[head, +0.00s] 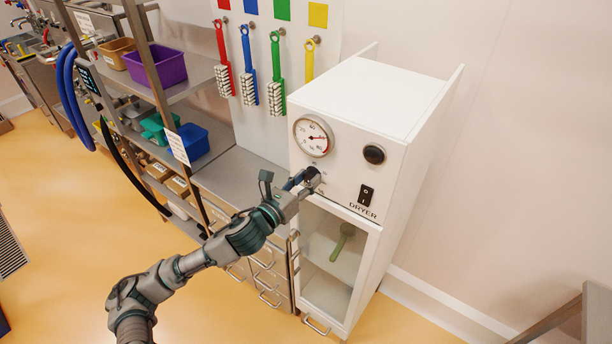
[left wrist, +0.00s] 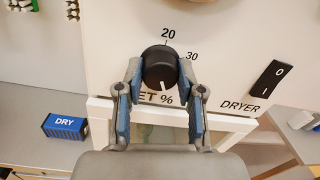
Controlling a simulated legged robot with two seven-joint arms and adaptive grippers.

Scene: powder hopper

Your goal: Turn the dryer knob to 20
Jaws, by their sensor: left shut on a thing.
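The white dryer (head: 376,105) stands against the wall in the head view. Its round black knob (left wrist: 160,67) shows in the left wrist view, with "20" printed above it and "30" at its upper right. A white mark shows on the knob's lower side, away from the 20. My left gripper (left wrist: 160,75) is shut on the knob, one finger on each side. In the head view my left gripper (head: 306,181) largely covers the knob. My right gripper is in neither view.
A round gauge (head: 313,136) sits above the knob, and a black rocker switch (head: 366,195) to its right. The dryer's glass door (head: 335,262) is below. Shelves with bins and hanging brushes (head: 275,75) are left. A blue "DRY" block (left wrist: 66,127) lies at left.

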